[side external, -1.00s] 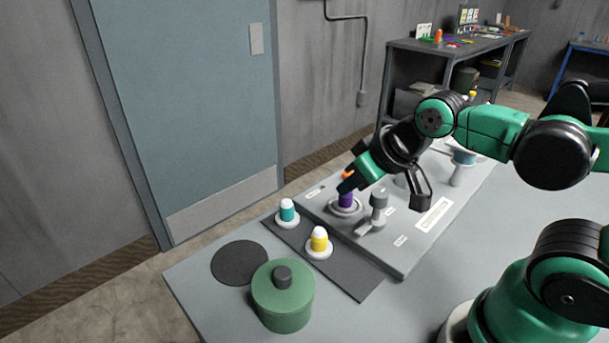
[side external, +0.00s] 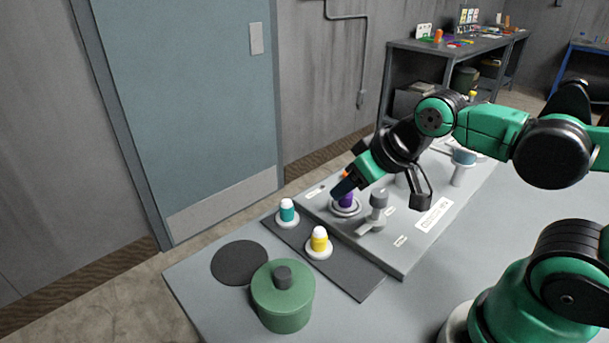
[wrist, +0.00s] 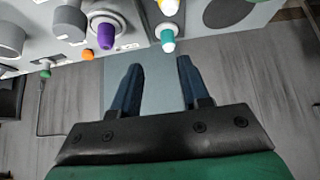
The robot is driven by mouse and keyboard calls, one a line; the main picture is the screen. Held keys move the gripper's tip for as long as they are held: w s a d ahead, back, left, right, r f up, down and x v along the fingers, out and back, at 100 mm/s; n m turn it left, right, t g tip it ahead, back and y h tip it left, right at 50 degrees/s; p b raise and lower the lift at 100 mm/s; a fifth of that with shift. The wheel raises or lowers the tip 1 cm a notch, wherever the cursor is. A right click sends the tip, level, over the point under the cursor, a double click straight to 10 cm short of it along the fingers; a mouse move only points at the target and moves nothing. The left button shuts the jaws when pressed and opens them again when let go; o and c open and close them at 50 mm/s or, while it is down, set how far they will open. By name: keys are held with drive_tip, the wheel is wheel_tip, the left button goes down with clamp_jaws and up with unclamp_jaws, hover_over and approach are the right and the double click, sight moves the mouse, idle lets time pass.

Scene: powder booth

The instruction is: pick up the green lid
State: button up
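The green lid (side external: 296,292) with a dark grey knob (side external: 282,277) sits on a green pot (side external: 285,320) at the table's front left. In the wrist view a green round part (wrist: 229,12), the lid or pot, is cut off by the top edge. My gripper (side external: 343,189) is well behind and right of the lid, by the purple piece (side external: 346,201) on the grey panel. In the wrist view my gripper (wrist: 160,62) has its two dark blue fingers apart with nothing between them.
A flat dark disc (side external: 238,262) lies left of the pot. A teal piece (side external: 287,212) and a yellow piece (side external: 319,239) stand on a dark strip (side external: 352,282) between pot and panel. The grey panel (side external: 405,255) carries several knobs.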

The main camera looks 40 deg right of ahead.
drive_tip(key=o, duration=0.3)
drive_tip(key=n+g+y, duration=0.3)
drive_tip(key=n+g, duration=0.1)
drive_tip(key=n, duration=0.5)
hover_over(287, 272)
drive_tip(key=s+d, duration=0.1)
drive_tip(key=d, duration=0.1)
drive_tip(key=shift+s+f, duration=0.15)
drive_tip(key=shift+f, duration=0.75)
drive_tip(key=shift+a+f, duration=0.2)
drive_tip(key=shift+a, duration=0.15)
drive_tip(key=shift+x, duration=2.6)
